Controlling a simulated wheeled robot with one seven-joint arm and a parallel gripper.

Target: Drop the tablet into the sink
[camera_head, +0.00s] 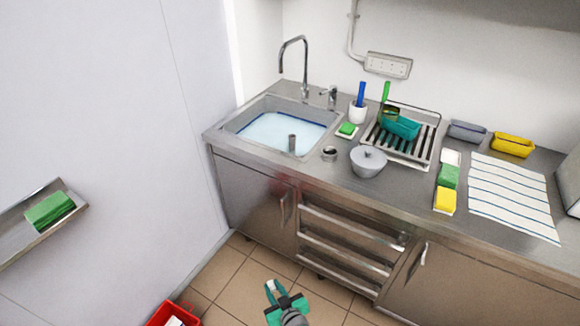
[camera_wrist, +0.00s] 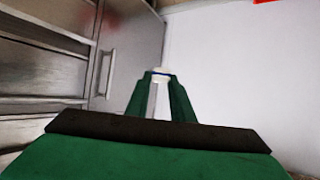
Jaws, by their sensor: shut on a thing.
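My gripper (camera_head: 272,289) is low over the tiled floor in front of the counter, at the bottom of the head view. It is shut on a small white tablet (camera_head: 271,285). In the wrist view the green fingers (camera_wrist: 161,90) hold the white tablet (camera_wrist: 161,74) at their tips, with a blue line on it. The sink (camera_head: 240,127) is set in the left end of the steel counter, above and beyond my gripper.
A tap (camera_head: 304,70) rises behind the sink. A red bin (camera_head: 168,315) is on the floor at lower left. A wall shelf (camera_head: 20,222) juts out at left.

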